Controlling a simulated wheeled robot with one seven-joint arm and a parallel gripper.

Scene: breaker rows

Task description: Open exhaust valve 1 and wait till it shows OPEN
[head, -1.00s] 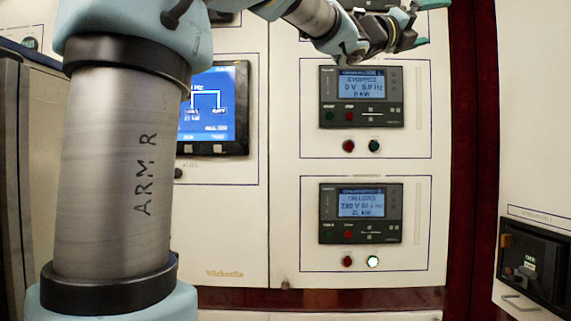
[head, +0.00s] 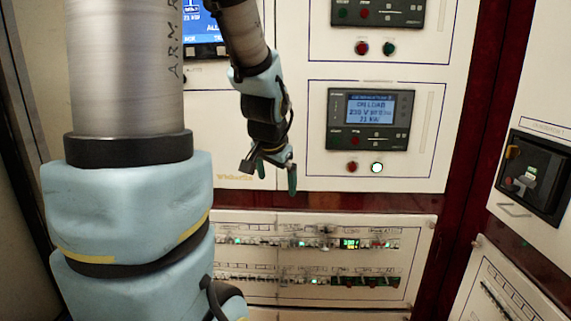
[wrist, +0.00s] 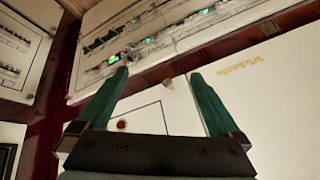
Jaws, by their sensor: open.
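No control in view can be read as exhaust valve 1; labels are too small to read. The lower panel (head: 322,260) holds two rows of small breakers and switches with several green lights; it also shows at the top of the wrist view (wrist: 150,45). A small lit green display (head: 349,244) sits in its upper row. My gripper (head: 276,172) is open and empty, pointing down above this panel at the left, apart from it. In the wrist view its two green fingers (wrist: 158,76) are spread, with nothing between them.
Above the panel is a controller (head: 369,119) reading ON LOAD, 230 V, with a red button (head: 352,167) and a lit button (head: 377,168) below. A black breaker unit (head: 531,178) with a handle is on the right cabinet. My arm covers the left side.

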